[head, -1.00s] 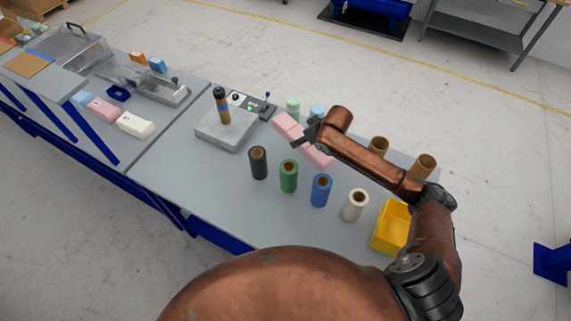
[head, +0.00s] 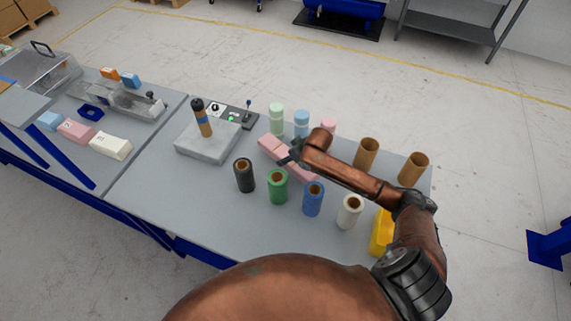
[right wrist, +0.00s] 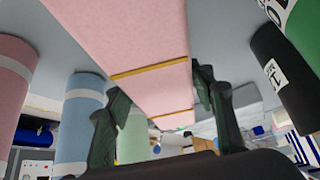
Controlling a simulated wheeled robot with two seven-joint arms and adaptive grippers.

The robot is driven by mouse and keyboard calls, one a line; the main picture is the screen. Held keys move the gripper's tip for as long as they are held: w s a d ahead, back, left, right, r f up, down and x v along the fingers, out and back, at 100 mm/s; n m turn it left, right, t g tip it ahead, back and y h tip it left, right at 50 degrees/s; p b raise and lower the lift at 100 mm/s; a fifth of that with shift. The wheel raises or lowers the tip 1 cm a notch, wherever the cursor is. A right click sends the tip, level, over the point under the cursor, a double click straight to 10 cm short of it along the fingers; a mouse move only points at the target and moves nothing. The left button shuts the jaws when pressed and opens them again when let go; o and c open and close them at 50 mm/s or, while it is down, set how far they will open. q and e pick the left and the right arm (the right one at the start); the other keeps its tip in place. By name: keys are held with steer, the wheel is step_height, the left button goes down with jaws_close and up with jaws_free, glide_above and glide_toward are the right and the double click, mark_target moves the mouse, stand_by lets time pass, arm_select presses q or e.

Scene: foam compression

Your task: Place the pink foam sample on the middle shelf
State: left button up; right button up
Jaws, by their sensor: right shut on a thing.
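The pink foam sample (head: 271,146) is a long block over the right-hand table, partly hidden by my right arm in the head view. In the right wrist view the pink foam (right wrist: 150,85), with yellow bands across it, runs between the fingers. My right gripper (head: 292,154) is shut on it; its two dark fingers (right wrist: 160,112) flank the block. Whether the foam touches the table is unclear. Grey shelving (head: 449,40) stands at the back right; I cannot tell if it holds the middle shelf. My left gripper is not in view.
Black (head: 244,175), green (head: 278,186), blue (head: 313,199) and white (head: 350,211) rolls stand in front of the foam. Pale green (head: 276,117), blue and pink rolls stand behind it. Brown tubes (head: 366,154) and a yellow bin (head: 382,234) are at right.

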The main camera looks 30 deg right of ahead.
steer(key=shift+w+f, duration=0.1)
steer(key=shift+f, duration=1.85)
steer(key=shift+a+f, duration=0.1)
steer(key=o, duration=1)
